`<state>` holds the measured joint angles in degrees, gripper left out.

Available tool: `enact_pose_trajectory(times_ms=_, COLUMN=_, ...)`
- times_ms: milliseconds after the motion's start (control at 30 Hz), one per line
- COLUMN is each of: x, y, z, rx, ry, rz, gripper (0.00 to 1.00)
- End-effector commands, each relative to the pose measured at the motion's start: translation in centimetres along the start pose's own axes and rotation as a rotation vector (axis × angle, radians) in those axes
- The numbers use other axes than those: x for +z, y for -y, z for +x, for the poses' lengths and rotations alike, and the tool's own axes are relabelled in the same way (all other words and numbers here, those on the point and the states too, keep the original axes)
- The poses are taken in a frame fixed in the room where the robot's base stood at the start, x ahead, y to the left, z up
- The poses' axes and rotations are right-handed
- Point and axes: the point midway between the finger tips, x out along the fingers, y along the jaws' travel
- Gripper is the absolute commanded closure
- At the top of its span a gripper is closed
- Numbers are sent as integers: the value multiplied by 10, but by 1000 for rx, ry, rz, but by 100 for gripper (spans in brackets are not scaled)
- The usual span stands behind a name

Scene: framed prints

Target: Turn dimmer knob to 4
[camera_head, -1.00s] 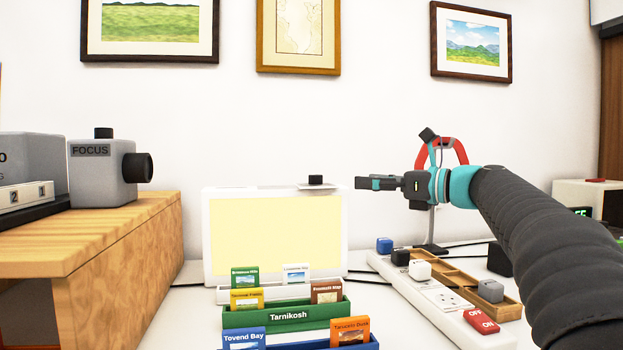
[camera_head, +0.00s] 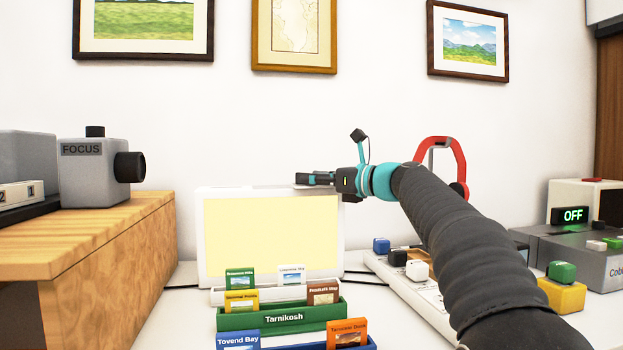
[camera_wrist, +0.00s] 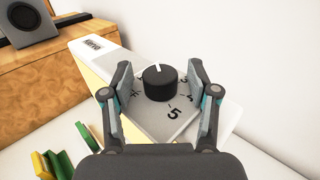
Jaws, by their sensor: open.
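The dimmer knob (camera_wrist: 160,84) is black and round with a white pointer line, on a grey dial plate (camera_wrist: 180,126) at the top of the light panel. In the wrist view its line points up and slightly left. A "5" shows clearly below the knob; other dial marks are small or partly covered. My gripper (camera_wrist: 160,70) is open, one finger at the left of the knob and one at the right, with gaps visible. In the head view my gripper (camera_head: 316,179) is at the top right of the white-framed light panel (camera_head: 200,235) and hides the knob.
Slide racks with labelled cards, including a green rack (camera_head: 285,318), stand in front of the panel. A wooden stand (camera_head: 110,255) holds the grey focus box (camera_head: 95,172) at left.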

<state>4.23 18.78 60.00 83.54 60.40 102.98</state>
Motion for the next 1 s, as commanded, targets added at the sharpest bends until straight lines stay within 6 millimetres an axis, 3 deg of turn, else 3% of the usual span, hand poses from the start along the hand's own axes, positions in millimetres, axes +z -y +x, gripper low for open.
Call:
enact_pose_trajectory(times_ms=367, x=0, y=0, z=5, rx=-1, ry=0, rz=-1, gripper=40)
enact_pose_trajectory(times_ms=600, x=0, y=0, z=5, rx=-1, ry=0, rz=-1, gripper=98)
enact_pose_trajectory(times_ms=633, x=0, y=0, z=5, rx=-1, ry=0, rz=-1, gripper=100)
enact_pose_trajectory(times_ms=1000, x=1, y=-1, z=5, rx=-51, ry=0, rz=-1, gripper=100)
